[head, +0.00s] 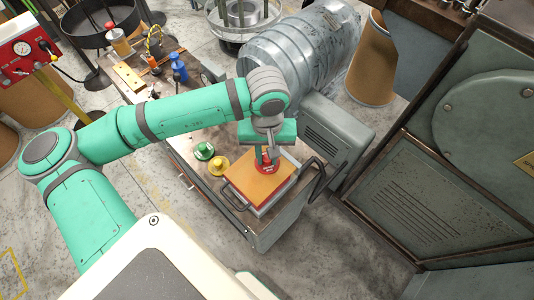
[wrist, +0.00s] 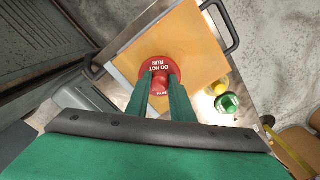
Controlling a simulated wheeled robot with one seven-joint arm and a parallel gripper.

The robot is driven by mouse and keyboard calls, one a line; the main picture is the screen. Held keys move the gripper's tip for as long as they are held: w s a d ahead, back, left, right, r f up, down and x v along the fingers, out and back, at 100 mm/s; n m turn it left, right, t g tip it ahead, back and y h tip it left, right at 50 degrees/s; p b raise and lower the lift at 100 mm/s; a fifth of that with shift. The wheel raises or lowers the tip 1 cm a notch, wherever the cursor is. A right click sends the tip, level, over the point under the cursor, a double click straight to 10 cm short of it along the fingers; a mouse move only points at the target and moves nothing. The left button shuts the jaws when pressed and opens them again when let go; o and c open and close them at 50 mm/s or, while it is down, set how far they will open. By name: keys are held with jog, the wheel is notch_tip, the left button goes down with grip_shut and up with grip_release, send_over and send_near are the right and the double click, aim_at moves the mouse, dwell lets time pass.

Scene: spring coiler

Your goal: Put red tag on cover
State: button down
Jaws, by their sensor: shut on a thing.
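The red tag (wrist: 158,67) is a round disc with white lettering reading "DO NOT RUN" and a red knob at its middle. My gripper (wrist: 160,84) is shut on the knob, one green finger on each side. In the head view my gripper (head: 267,156) reaches down over the cover, with the red tag (head: 264,168) below its fingers. The cover (head: 262,190) is a flat orange panel with dark side handles; it also shows in the wrist view (wrist: 195,45). The tag is over the cover's surface; I cannot tell whether it touches.
A green tag (head: 204,150) and a yellow tag (head: 218,165) lie on the bench left of the cover. A blue bottle (head: 179,70) and small tools stand farther back on the bench. A large grey ribbed drum (head: 295,50) and a grey motor box (head: 335,135) stand close behind.

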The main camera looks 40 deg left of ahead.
jog(key=shift+f, duration=0.1)
jog(key=c, duration=1.5)
grip_release()
jog(key=shift+o, duration=0.2)
notch_tip(320, 180, up, 24)
jog(key=shift+f, duration=0.1)
dwell(0.4)
